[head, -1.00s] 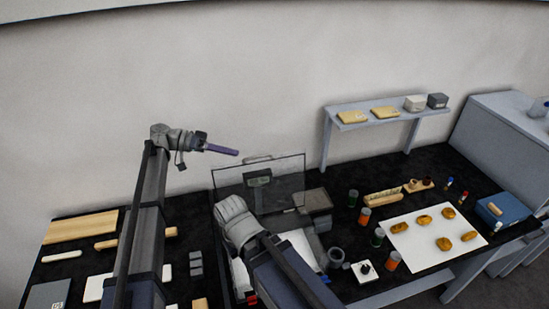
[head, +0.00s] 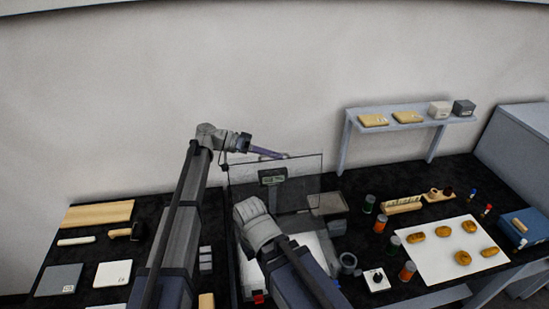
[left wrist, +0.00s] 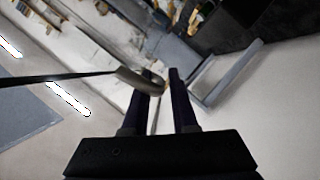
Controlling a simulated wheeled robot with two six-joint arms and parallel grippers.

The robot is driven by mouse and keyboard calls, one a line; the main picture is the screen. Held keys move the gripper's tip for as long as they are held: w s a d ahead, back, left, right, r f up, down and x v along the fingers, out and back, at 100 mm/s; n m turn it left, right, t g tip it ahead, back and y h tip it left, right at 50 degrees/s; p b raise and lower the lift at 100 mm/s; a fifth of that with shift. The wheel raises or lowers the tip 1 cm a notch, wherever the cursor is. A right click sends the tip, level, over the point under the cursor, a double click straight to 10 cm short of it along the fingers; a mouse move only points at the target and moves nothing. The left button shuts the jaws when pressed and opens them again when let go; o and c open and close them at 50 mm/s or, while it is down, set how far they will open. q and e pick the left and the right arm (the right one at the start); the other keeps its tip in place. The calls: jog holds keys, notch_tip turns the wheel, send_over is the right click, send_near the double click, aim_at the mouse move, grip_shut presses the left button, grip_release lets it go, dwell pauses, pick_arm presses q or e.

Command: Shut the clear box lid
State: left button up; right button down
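The clear box lid (head: 300,190) stands upright in the head view, a see-through panel with a thin dark edge. It rises at the back of the clear box, whose pale inside (head: 314,243) shows partly behind my right arm. My left gripper (head: 283,155) is at the lid's top edge, its dark fingers pointing right. In the left wrist view its fingers (left wrist: 162,76) stand a little apart with a gap between them. A grey bar (left wrist: 140,80), seemingly the lid's handle, crosses the left finger; firm contact cannot be told. My right gripper is hidden beyond its own wrist.
A scale display (head: 272,177) shows through the lid. A wall shelf (head: 390,123) with small boxes stands at the back right. Jars, a grey cup (head: 348,262) and a white sheet (head: 425,262) with brown pieces lie to the right. Boards and tiles lie left.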

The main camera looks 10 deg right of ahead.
pick_arm(q)
jog(key=shift+d, duration=0.2)
grip_shut()
dwell(1.4)
